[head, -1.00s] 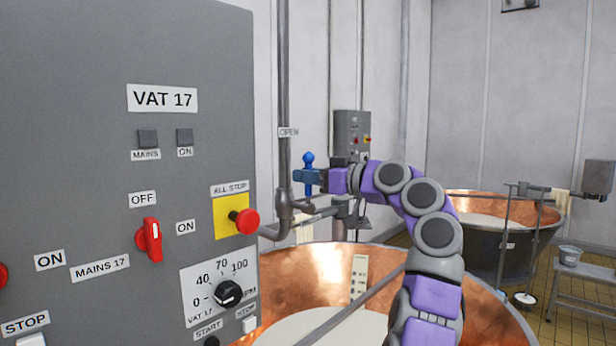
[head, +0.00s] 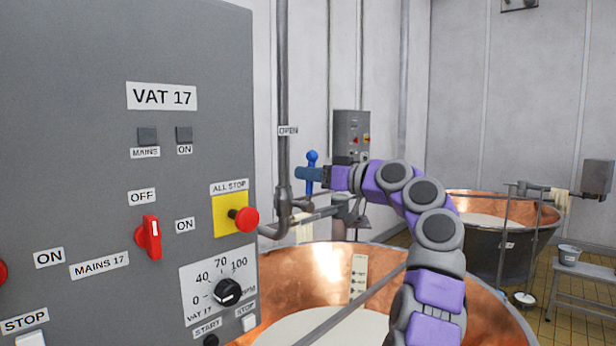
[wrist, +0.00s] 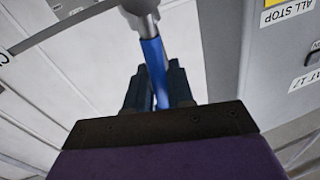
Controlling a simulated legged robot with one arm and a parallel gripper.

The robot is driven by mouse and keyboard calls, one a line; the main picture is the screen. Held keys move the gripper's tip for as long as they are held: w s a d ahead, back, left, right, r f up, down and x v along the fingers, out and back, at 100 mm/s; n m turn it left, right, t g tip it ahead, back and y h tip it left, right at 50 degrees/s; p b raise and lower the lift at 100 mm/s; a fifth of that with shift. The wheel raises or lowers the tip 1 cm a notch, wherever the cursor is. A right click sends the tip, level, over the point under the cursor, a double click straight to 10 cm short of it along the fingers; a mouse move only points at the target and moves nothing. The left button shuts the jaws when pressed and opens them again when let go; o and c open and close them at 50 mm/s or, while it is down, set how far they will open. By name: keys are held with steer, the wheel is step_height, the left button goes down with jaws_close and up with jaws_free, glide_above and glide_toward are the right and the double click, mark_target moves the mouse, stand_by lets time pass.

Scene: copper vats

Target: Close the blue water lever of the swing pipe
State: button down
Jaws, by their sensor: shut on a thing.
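The blue water lever (head: 312,158) stands roughly upright beside the grey swing pipe (head: 283,110), its round knob showing above my gripper. My gripper (head: 308,174) is shut on the lever below the knob, reaching in from the right. In the wrist view the blue lever (wrist: 154,70) runs between the two dark fingers (wrist: 155,88) to a grey metal fitting (wrist: 140,12). An OPEN label (head: 288,130) is on the pipe above the lever.
A grey VAT 17 control panel (head: 80,180) with switches and a red stop button (head: 245,219) fills the left. A copper vat (head: 480,300) lies below my arm. A second vat (head: 500,240) and a bench (head: 585,275) stand at the right.

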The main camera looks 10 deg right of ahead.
steer(key=shift+w+d+m, duration=0.1)
steer(key=shift+d+m, duration=0.1)
steer(key=shift+m, duration=0.2)
steer(key=w+d+f+m+t+p, duration=0.2)
steer(key=f+m, duration=0.2)
steer(key=m, duration=0.5)
steer(key=w+d+f+m+t+h+p, duration=0.1)
steer(key=d+f+m+t+p, duration=0.1)
steer(key=m, duration=0.7)
steer(key=shift+w+d+f+h+p, duration=0.35)
steer(key=shift+d+f+p, duration=0.2)
steer(key=shift+f, duration=0.35)
steer(key=shift+w+f, duration=0.1)
steer(key=shift+f, duration=0.05)
steer(key=c, duration=1.3)
jaws_free()
steer(key=shift+o, duration=0.9)
steer(key=shift+w, duration=0.15)
steer(key=shift+d, duration=0.1)
